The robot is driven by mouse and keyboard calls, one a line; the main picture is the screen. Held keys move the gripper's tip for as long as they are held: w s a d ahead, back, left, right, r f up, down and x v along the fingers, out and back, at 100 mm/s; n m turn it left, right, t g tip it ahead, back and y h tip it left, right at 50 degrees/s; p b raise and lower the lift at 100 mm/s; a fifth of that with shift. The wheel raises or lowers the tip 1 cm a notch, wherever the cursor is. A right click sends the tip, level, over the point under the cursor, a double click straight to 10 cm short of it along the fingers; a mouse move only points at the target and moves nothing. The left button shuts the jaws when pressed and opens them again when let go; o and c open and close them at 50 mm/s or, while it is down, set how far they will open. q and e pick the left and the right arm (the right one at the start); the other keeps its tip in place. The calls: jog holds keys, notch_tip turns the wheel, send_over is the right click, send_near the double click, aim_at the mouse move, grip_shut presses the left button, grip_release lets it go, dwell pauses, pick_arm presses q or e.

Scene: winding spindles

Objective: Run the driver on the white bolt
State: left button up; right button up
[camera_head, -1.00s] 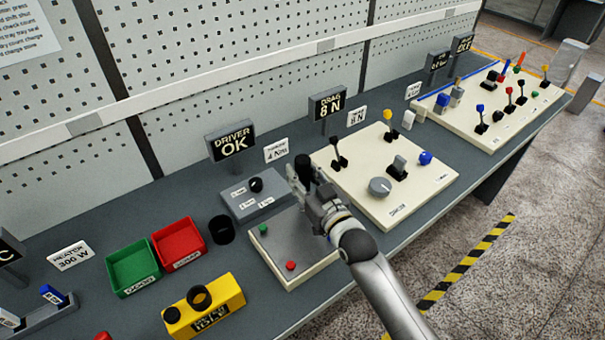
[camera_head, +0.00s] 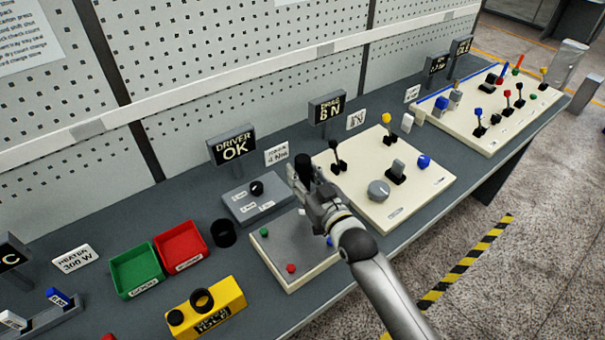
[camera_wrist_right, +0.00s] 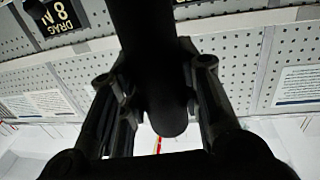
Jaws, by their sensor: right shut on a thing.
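My right gripper (camera_head: 308,186) is shut on the black driver (camera_head: 303,163), which also shows as a dark cylinder between the fingers in the right wrist view (camera_wrist_right: 155,70). The driver's top sticks up above the fingers; its lower end is hidden in the head view. The bolt plate (camera_head: 284,249) lies below and left of the gripper. The white bolt (camera_head: 302,212) shows as a small pale spot on the plate, just below the gripper; I cannot tell whether the driver touches it. Green (camera_head: 264,232), red (camera_head: 291,268) and blue (camera_head: 330,241) bolts also show. My left gripper is out of view.
A grey box with a black knob (camera_head: 256,188) stands behind the plate, under a "DRIVER OK" sign (camera_head: 233,147). A cream control panel (camera_head: 420,196) lies to the right. A black ring-shaped holder (camera_head: 223,233), red bin (camera_head: 182,246), green bin (camera_head: 137,269) and yellow device (camera_head: 207,307) are left.

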aim_at(306, 163)
jog(key=shift+r+p, duration=2.05)
jog(key=shift+r, duration=0.6)
